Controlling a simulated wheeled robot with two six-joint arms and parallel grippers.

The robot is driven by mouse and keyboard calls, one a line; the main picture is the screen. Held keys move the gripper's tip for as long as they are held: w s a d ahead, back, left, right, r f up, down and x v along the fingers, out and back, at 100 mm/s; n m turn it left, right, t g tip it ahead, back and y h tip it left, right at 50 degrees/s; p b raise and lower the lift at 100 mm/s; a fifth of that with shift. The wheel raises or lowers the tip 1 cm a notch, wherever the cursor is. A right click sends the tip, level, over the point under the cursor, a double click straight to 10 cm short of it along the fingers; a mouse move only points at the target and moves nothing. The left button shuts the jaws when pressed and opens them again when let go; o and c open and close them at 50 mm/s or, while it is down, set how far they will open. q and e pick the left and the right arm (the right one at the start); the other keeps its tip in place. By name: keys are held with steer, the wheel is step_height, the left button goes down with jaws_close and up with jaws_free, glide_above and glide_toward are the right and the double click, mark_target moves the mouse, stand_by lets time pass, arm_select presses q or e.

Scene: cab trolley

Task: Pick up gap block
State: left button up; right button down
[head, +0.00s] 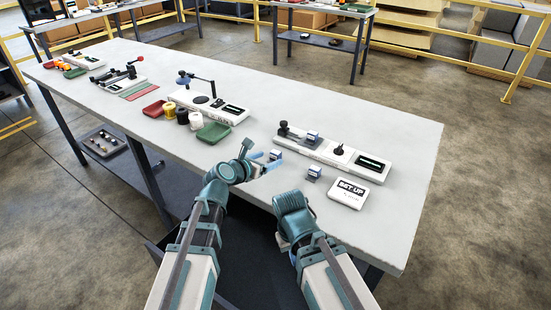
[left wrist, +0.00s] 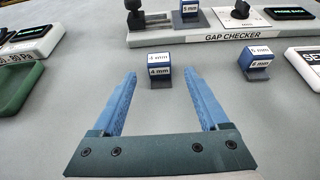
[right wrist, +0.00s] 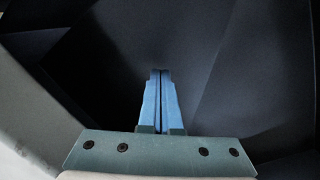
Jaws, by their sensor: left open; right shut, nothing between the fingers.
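Three small blue-and-white gap blocks are in view. The 4 mm block (left wrist: 159,70) stands on the table and also shows in the head view (head: 275,155). A second block, seemingly 6 mm (left wrist: 256,61), stands to its right on the table (head: 314,173). A third block, labelled 5 mm (left wrist: 189,10), is on the gap checker (left wrist: 222,37). My left gripper (left wrist: 160,75) is open and empty; in the picture the 4 mm block shows between its fingertips, with space on both sides. My right gripper (right wrist: 160,73) is shut and empty, pointing at a dark surface, low by the table front.
The gap checker (head: 330,158) lies behind the blocks, with a SET UP box (head: 349,193) to the right. A green tray (head: 213,133), jars and a white device (head: 205,105) stand to the left. The right end of the table (head: 405,215) is clear.

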mark_target(273, 155)
arm_select(q)
steer(key=x, duration=0.2)
steer(key=b+x, duration=0.1)
steer(key=x, duration=0.2)
steer(key=shift+w+d+r, duration=0.15)
steer(key=shift+w, duration=0.1)
arm_select(e)
steer(key=shift+f, duration=0.75)
arm_select(q)
steer(key=shift+s, duration=0.1)
jaws_close()
